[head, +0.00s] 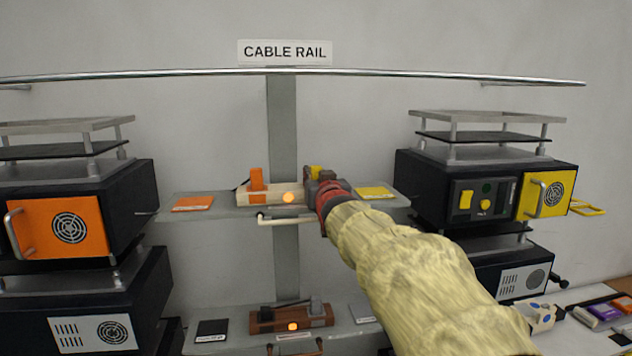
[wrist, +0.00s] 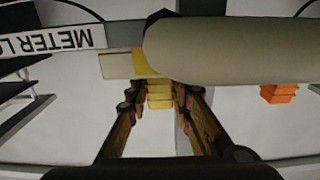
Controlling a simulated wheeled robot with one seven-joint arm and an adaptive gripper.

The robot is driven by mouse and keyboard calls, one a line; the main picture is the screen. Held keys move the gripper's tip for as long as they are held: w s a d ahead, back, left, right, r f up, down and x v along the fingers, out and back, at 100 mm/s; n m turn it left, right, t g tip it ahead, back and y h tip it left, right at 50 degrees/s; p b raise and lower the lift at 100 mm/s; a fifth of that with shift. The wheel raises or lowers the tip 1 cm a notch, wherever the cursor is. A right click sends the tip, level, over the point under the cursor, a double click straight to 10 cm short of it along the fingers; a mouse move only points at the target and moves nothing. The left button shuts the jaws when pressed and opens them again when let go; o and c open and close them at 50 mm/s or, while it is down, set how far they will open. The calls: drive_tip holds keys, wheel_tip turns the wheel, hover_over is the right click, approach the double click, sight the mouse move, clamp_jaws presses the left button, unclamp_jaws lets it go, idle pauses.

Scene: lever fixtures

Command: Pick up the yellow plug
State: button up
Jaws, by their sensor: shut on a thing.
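The yellow plug (wrist: 160,96) is between the two fingers of my gripper (wrist: 158,104) in the wrist view, and the fingers are shut on it. I cannot tell whether the plug still touches the block. An orange plug (head: 257,180) stands upright at the block's left; it also shows in the wrist view (wrist: 278,93).
A cream lever handle (head: 286,220) sticks out below the block and fills much of the wrist view (wrist: 230,50). A yellow card (head: 375,192) and an orange card (head: 193,203) lie on the shelf. Black cabinets stand on both sides. A metal cable rail (head: 390,73) runs above.

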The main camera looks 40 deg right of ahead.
clamp_jaws()
drive_tip(key=shift+r, duration=0.1)
